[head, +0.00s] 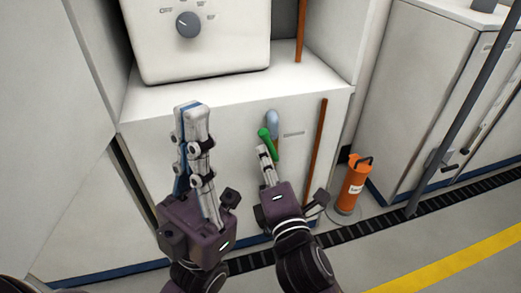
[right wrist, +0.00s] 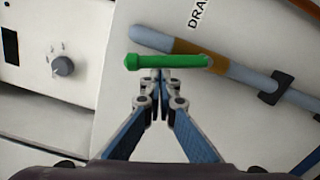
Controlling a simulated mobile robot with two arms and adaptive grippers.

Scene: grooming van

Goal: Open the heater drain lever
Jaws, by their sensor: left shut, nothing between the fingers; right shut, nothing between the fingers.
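The heater drain lever is a green handle (head: 267,143) on the white cabinet front under the heater. In the right wrist view the green lever (right wrist: 168,62) lies across a grey-blue pipe (right wrist: 225,72) with a brass-coloured section. My right gripper (head: 263,151) is shut and empty, its fingertips right at the lever; in the right wrist view the tips (right wrist: 160,74) meet the lever's lower edge, but I cannot tell whether they touch. My left gripper (head: 190,106) is shut and empty, pointing up in front of the cabinet, left of the lever.
The white heater (head: 215,50) with a grey dial (head: 188,24) stands on the cabinet. A copper-coloured pipe (head: 316,150) runs down right of the lever. An orange cylinder (head: 354,185) stands on the floor to the right, near a dark slanted pole (head: 465,105).

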